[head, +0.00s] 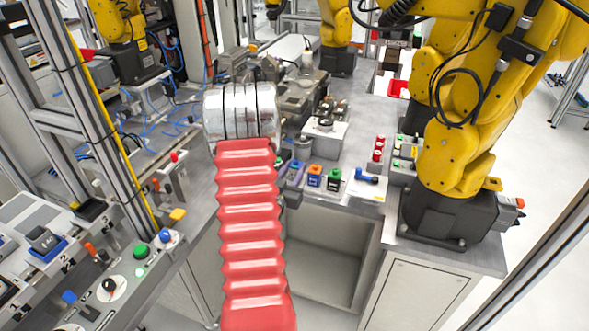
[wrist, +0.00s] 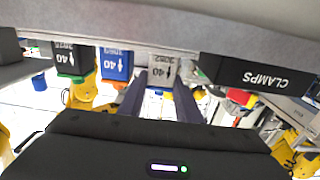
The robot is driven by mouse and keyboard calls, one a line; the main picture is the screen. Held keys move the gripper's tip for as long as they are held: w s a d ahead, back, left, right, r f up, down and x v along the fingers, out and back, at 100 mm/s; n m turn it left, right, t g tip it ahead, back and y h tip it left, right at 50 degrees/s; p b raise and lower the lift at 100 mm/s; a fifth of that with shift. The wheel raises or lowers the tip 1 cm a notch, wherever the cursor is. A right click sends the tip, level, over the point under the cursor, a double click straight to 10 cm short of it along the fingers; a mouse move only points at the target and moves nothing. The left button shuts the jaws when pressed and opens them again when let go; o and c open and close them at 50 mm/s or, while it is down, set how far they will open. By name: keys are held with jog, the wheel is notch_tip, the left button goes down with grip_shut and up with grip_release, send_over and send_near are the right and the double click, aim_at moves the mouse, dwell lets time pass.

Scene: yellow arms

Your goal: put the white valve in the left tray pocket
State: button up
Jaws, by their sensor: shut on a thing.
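The white valve (wrist: 161,70), a pale block with a "40" label, sits between the two dark fingers of my gripper (wrist: 160,82) in the wrist view. The fingers are shut on it. The label reads upside down there. In the head view my red ribbed arm and silver wrist lead to the workbench edge, and the valve is mostly hidden at the dark fingers (head: 293,173). I cannot make out the left tray pocket with certainty in either view.
Beside the held valve stand a blue and orange valve (head: 314,176) and a black and green valve (head: 333,180). A black box marked CLAMPS (wrist: 262,76) is close on the right in the wrist view. A yellow arm (head: 455,150) stands at right.

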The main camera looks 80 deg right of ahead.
jog(key=o, duration=1.2)
jog(key=shift+a+f, duration=0.1)
jog(key=a, duration=0.8)
jog(key=w+a, duration=0.1)
jog(key=a, duration=0.2)
jog(key=shift+a, duration=0.4)
